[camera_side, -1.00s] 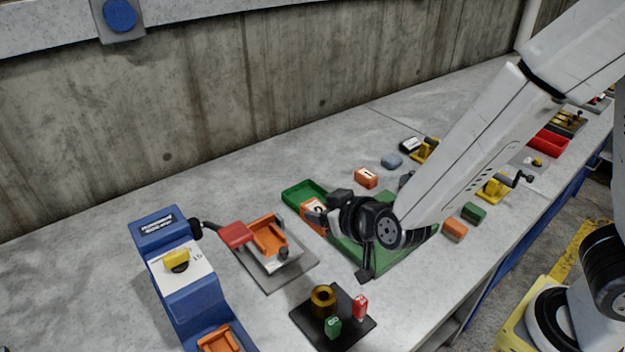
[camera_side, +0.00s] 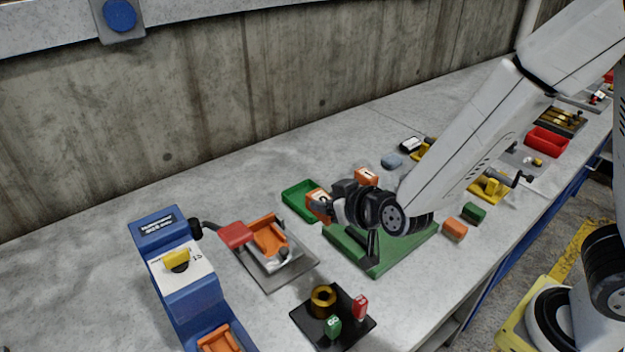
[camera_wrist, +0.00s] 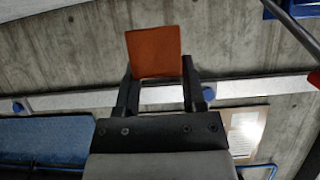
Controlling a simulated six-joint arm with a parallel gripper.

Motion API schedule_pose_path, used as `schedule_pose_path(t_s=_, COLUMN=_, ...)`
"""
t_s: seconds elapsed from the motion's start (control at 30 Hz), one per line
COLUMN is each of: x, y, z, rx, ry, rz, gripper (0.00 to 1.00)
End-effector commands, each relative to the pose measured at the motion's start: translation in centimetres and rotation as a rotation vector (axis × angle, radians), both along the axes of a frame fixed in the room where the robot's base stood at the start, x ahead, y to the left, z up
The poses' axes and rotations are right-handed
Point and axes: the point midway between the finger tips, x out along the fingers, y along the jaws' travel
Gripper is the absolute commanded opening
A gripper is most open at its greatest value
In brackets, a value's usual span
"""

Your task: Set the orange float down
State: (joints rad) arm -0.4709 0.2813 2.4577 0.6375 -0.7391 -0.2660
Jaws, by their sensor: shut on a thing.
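The orange float (camera_side: 318,203) is a small orange block with a white mark on one face. My gripper (camera_side: 328,204) is shut on it and holds it beside the near right end of the green tray (camera_side: 296,203). In the wrist view the float (camera_wrist: 155,52) sits between the two fingers of my gripper (camera_wrist: 155,90), with wall behind it. The gap between float and bench is hard to judge. My wrist hides part of the green board (camera_side: 358,256) below it.
A second orange block (camera_side: 367,177) and a blue-grey block (camera_side: 391,161) lie behind. An orange block (camera_side: 454,229) and a green block (camera_side: 473,212) lie right. A black plate (camera_side: 350,325) is in front.

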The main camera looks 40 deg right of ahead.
Motion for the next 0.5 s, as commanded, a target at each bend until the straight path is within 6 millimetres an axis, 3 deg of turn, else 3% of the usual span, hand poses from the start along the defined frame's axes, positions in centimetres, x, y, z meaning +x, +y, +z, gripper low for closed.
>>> schedule_pose_path(t_s=0.5, x=2.9, y=-8.9, z=-0.7, rx=-0.001, ry=-0.003, rz=-0.006, gripper=0.00)
